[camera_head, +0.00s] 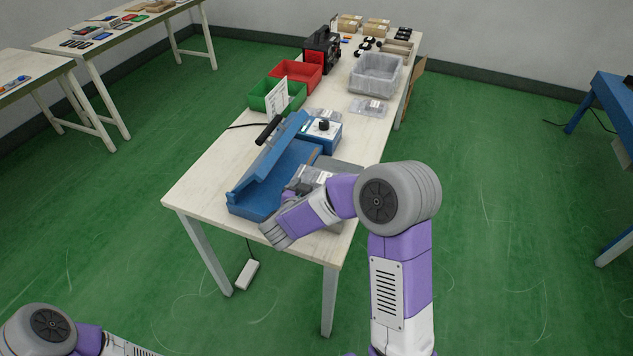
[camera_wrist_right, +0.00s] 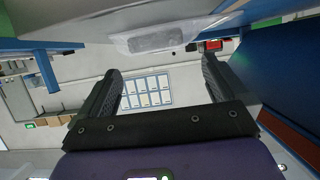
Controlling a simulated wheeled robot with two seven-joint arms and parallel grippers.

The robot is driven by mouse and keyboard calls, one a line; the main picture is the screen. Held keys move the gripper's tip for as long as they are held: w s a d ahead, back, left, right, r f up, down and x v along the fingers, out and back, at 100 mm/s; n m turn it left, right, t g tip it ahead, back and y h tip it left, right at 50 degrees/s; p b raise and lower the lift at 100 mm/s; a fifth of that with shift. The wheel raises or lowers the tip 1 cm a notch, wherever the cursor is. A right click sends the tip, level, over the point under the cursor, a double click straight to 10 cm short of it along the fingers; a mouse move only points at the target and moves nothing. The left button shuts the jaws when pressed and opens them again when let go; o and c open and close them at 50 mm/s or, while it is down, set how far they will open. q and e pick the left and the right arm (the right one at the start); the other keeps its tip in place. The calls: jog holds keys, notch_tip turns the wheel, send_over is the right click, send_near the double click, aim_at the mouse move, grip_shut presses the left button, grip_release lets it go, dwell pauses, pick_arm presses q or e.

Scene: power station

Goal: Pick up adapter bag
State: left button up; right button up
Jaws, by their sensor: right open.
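A clear bag with dark contents (camera_head: 314,174) lies on the grey plate beside the blue sealing machine, partly hidden by my right gripper. My right gripper (camera_head: 299,188) is low over the near end of the table, right at this bag. In the right wrist view its two fingers (camera_wrist_right: 163,78) are spread apart with nothing held between them. A clear bag (camera_wrist_right: 165,38) shows there beyond the fingertips, near the top. Other clear bags lie behind the machine (camera_head: 325,115) and before the grey bin (camera_head: 369,107). My left arm shows at bottom left; its gripper is outside the picture.
The blue sealing machine (camera_head: 262,187) with its tilted lid stands left of my right gripper. A blue control box (camera_head: 321,135) is behind it. Green (camera_head: 270,97) and red (camera_head: 303,75) bins and a grey bin (camera_head: 375,73) stand farther back. The table's front-left corner is bare.

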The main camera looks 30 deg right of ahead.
aim_at(322, 182)
jog(key=shift+x, duration=0.95)
jog(key=b+x, duration=0.2)
jog(key=x, duration=0.2)
jog(key=shift+d+f+b, duration=0.15)
jog(key=shift+d+b, duration=0.15)
jog(key=shift+d, duration=0.05)
jog(key=shift+w+d, duration=0.2)
jog(key=shift+d, duration=0.05)
jog(key=shift+c, duration=0.2)
